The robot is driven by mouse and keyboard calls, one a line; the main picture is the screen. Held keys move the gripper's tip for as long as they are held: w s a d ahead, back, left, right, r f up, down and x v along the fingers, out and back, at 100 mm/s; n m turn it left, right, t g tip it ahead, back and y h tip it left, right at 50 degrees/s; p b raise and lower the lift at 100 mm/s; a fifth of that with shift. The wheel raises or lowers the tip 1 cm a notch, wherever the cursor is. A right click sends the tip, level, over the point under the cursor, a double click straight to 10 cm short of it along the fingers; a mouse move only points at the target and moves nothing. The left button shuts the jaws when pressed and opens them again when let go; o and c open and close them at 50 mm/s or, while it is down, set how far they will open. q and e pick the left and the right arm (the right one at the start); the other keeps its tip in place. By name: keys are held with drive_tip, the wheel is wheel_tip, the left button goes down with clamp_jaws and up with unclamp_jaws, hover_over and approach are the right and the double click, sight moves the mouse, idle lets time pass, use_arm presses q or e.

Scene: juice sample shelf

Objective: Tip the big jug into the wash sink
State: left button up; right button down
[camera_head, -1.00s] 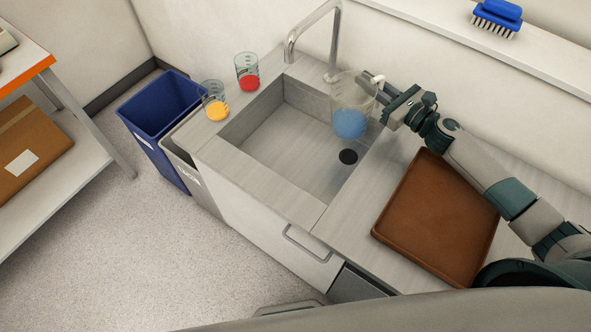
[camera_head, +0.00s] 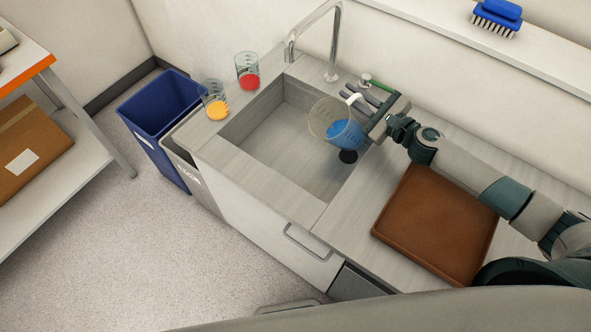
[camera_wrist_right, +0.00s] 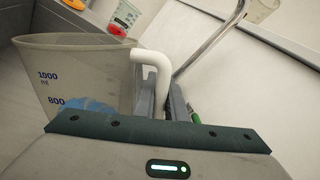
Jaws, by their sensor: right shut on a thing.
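The big jug (camera_head: 336,122) is clear with blue liquid in it. It hangs tilted over the right part of the wash sink (camera_head: 275,145), its mouth leaning to the left. My right gripper (camera_head: 362,104) is shut on the jug's white handle. In the right wrist view, the jug (camera_wrist_right: 70,70) shows 1000 and 800 ml marks, and its white handle (camera_wrist_right: 150,58) runs down to the fingers (camera_wrist_right: 160,100). The blue liquid is still inside the jug. The sink's dark drain (camera_head: 348,157) lies below the jug. My left gripper is not in view.
The faucet (camera_head: 333,50) rises behind the sink. A green-handled item (camera_head: 378,84) is behind my gripper. A brown tray (camera_head: 437,222) lies right.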

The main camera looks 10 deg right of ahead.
sight(333, 103)
drive_tip(key=shift+s+a+f, duration=0.15)
drive_tip(key=shift+a+f, duration=0.15)
drive_tip(key=shift+a+n, duration=0.15)
drive_tip(key=shift+n, duration=0.25)
drive_tip(key=shift+s+a+f+n+h, duration=0.2)
drive_tip(key=shift+a+f+n+h, duration=0.1)
drive_tip(key=shift+a+n, duration=0.25)
drive_tip(key=shift+a+r+n+p, duration=0.1)
drive_tip(key=shift+r+n+p, duration=0.15)
drive_tip(key=shift+n+p, duration=0.15)
drive_tip(key=shift+s+a+f, duration=0.1)
drive_tip(key=shift+s, duration=0.05)
drive_tip(key=shift+s+a+r+n+h+p, duration=0.2)
drive_tip(key=shift+a+n+p, duration=0.15)
drive_tip(key=shift+a+n, duration=0.15)
drive_tip(key=shift+s+a+r+n+h+p, duration=0.1)
drive_tip(key=shift+a+n+h+p, duration=0.1)
drive_tip(key=shift+a+n+p, duration=0.25)
drive_tip(key=shift+s+a+n+h, duration=0.25)
drive_tip(key=shift+a+n+h, duration=0.05)
drive_tip(key=shift+a+n, duration=0.5)
idle(1.0)
drive_tip(key=shift+r, duration=0.1)
